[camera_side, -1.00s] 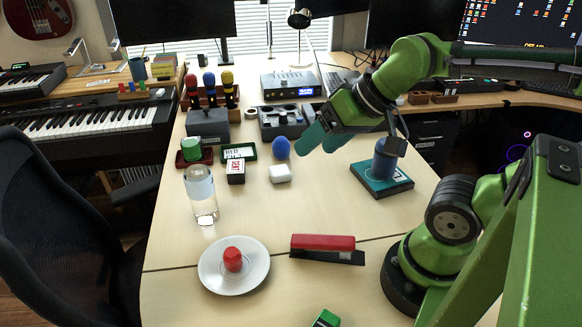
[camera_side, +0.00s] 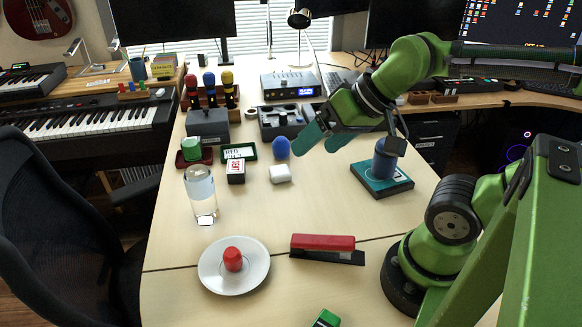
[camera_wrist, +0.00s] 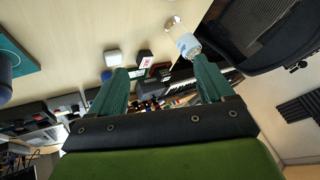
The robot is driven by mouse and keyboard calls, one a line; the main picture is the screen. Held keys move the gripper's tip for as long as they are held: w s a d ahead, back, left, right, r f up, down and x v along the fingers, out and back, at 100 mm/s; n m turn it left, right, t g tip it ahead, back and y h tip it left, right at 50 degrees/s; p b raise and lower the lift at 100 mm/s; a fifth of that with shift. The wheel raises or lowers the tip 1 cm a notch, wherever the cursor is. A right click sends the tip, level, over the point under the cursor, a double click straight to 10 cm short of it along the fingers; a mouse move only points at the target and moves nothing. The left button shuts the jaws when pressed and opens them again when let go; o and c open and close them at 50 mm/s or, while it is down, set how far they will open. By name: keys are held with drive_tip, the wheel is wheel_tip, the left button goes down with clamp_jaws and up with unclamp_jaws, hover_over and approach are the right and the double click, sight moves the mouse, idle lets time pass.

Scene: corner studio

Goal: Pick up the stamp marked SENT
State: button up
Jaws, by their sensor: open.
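I cannot read the word SENT on any stamp. A small dark block with a white face and red lettering (camera_side: 236,171) stands mid-table; it also shows between my fingers in the wrist view (camera_wrist: 145,59). Beside it are a white block (camera_side: 280,174) and a blue rounded knob (camera_side: 281,147). A green-topped piece (camera_side: 191,149) sits on a dark red base. Red, blue and yellow handled stamps (camera_side: 210,88) stand in a rack at the back. My gripper (camera_side: 317,147) is open and empty above the table, right of the blue knob; its fingers are spread in the wrist view (camera_wrist: 160,66).
A clear bottle (camera_side: 201,195), a white plate (camera_side: 212,277) with a red piece (camera_side: 232,258), a red stapler (camera_side: 323,243) and a teal base (camera_side: 372,181) with a blue cylinder (camera_side: 384,160) stand around.

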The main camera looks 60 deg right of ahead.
drive_tip(key=m+g+h, duration=0.3)
drive_tip(key=m+g, duration=0.3)
hover_over(235, 166)
drive_tip(key=s+a, duration=0.1)
wheel_tip(235, 166, down, 17)
drive_tip(key=shift+f, duration=0.15)
drive_tip(key=shift+w+d+f, duration=0.15)
drive_tip(key=shift+d+f, duration=0.05)
drive_tip(key=shift+f, duration=0.85)
drive_tip(key=shift+w+d+f, duration=0.15)
drive_tip(key=shift+w+f, duration=0.05)
drive_tip(key=shift+f, duration=0.9)
drive_tip(key=shift+w+d+f, duration=0.15)
drive_tip(key=shift+d+f, duration=0.05)
drive_tip(key=shift+f, duration=0.85)
drive_tip(key=c, duration=1)
drive_tip(key=shift+c, duration=0.3)
drive_tip(key=shift+r, duration=0.1)
